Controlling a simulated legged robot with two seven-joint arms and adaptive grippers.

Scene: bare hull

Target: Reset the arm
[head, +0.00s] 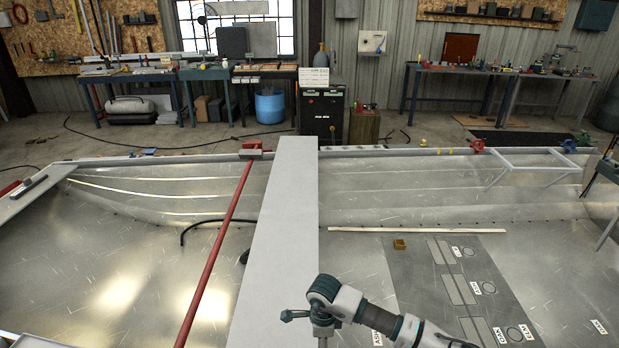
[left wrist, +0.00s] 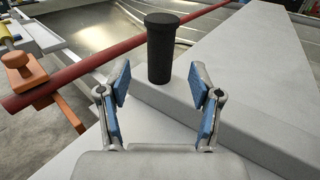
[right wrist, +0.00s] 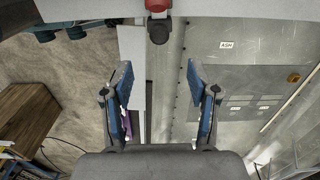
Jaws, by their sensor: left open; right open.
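My left gripper (left wrist: 160,85) is open and empty in the left wrist view. Its blue-padded fingers stand apart, with a black capped cylinder (left wrist: 160,50) upright on a pale plank beyond them. The cylinder is not held. My right gripper (right wrist: 158,78) is open in the right wrist view, with nothing held between its fingers. It points down over the hull and floor. In the head view my right arm (head: 365,312) comes in from the lower right, its grey and teal joint low in the centre. Neither gripper's fingers show in the head view.
A wide grey plank (head: 285,220) crosses the metal hull. A red bar (head: 220,250) runs beside it, and an orange clamp (left wrist: 38,80) is near my left gripper. A dark marked mat (head: 460,290) lies right, with a small yellow-brown block (head: 399,244). Workbenches stand behind.

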